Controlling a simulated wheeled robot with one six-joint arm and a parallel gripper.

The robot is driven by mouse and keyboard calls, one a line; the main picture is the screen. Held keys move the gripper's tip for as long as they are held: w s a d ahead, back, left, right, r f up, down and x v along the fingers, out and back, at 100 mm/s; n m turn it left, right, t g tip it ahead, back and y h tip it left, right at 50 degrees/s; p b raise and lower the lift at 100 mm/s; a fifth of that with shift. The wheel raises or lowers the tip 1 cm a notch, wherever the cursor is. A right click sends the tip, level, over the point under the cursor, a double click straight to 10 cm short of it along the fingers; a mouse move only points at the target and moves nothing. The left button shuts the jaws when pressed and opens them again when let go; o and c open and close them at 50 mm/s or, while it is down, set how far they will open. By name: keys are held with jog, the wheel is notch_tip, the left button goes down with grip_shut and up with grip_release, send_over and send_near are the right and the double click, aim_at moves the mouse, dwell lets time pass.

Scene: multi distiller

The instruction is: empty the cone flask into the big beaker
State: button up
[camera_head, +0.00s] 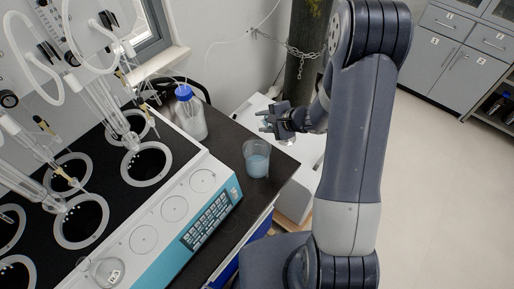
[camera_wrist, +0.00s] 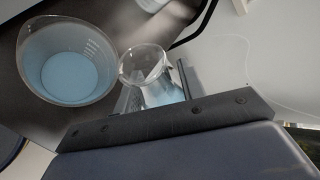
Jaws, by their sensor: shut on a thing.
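The big beaker (camera_head: 257,160) stands upright on the black bench top near its right edge. It holds light blue liquid, and its wide mouth shows at the left of the wrist view (camera_wrist: 65,62). My gripper (camera_head: 267,121) is above and just right of the beaker in the head view. In the wrist view its fingers (camera_wrist: 155,88) are shut on the cone flask (camera_wrist: 148,68), a clear glass vessel with pale blue liquid inside. The flask's mouth is beside the beaker's rim in that view; I cannot tell the height gap. The flask is mostly hidden in the head view.
A blue-capped bottle (camera_head: 190,114) stands behind the beaker. The multi distiller (camera_head: 160,205), with its keypad and glass tubes, fills the left. A small glass vessel (camera_head: 107,271) sits on its front. Open floor (camera_head: 440,200) lies to the right.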

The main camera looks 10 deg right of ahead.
jog(key=shift+w+f+n+t+b, duration=0.1)
jog(key=shift+f+n+t+b, duration=0.25)
jog(key=shift+b, duration=0.4)
jog(key=shift+d+f+n+t+h+b, duration=0.15)
jog(key=shift+f+t+h+b, duration=0.3)
jog(key=shift+b, duration=0.7)
jog(key=shift+a+f+n+t+h+b, duration=0.1)
jog(key=shift+f+n+t+h+b, duration=0.1)
jog(key=shift+f+b, duration=0.7)
jog(key=shift+r, duration=0.7)
jog(key=shift+s+a+r+n+t+b, duration=0.25)
jog(key=shift+s+r+n+t+b, duration=0.15)
jog(key=shift+r+n+t+b, duration=0.25)
jog(key=shift+b, duration=0.45)
jog(key=shift+r+n+t+h+b, duration=0.3)
jog(key=shift+r+b, duration=0.2)
jog(key=shift+b, duration=2.05)
jog(key=shift+s+a+f+n+t+h+b, duration=0.1)
jog(key=shift+f+n+t+h+b, duration=0.3)
jog(key=shift+b, duration=3.4)
jog(key=shift+s+a+r+n+t+b, duration=0.1)
jog(key=shift+r+n+t+b, duration=0.45)
jog(key=shift+b, duration=1.7)
